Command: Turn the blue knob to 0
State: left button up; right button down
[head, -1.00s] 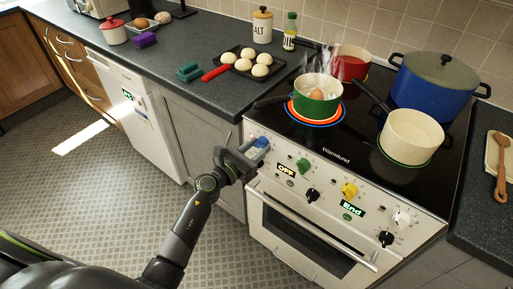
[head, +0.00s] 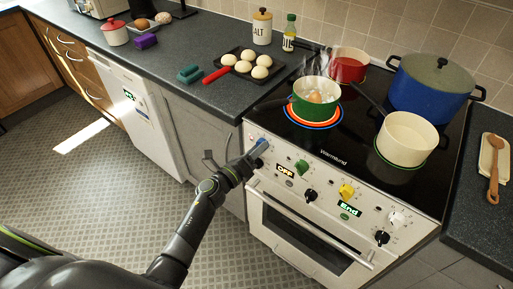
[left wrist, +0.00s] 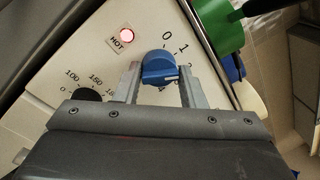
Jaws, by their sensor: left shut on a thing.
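The blue knob (head: 261,143) is at the left end of the white stove's front panel. In the left wrist view the blue knob (left wrist: 158,67) sits between the two fingers of my left gripper (left wrist: 160,88), which is shut on it. Printed numbers 0 and 1 show above and right of the knob; part of the scale is hidden by the gripper. A pale mark shows on the knob's right side; its exact setting is hard to read. In the head view my left gripper (head: 250,158) reaches the panel from the lower left. My right gripper is not in view.
A red HOT lamp (left wrist: 126,35) is lit beside the knob. A green knob (head: 302,167) sits to its right. A steaming green pot (head: 316,101) stands on a glowing red burner above, its handle reaching left over the hob edge. The oven handle lies below.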

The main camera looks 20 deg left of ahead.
pick_arm(q)
jog(key=shift+s+d+f+n+y+p, duration=0.1)
jog(key=shift+n+y+p, duration=0.25)
jog(key=shift+n+p, duration=2.25)
jog(key=shift+f+n+y+p, duration=0.1)
jog(key=shift+n+y+p, duration=0.2)
jog(key=shift+n, duration=4.5)
jog(key=o, duration=0.8)
jog(key=shift+o, duration=0.7)
jog(key=shift+r, duration=0.1)
jog(key=shift+t, duration=0.3)
jog(key=b+v, duration=0.1)
jog(key=v, duration=1.6)
jog(key=shift+s, duration=0.2)
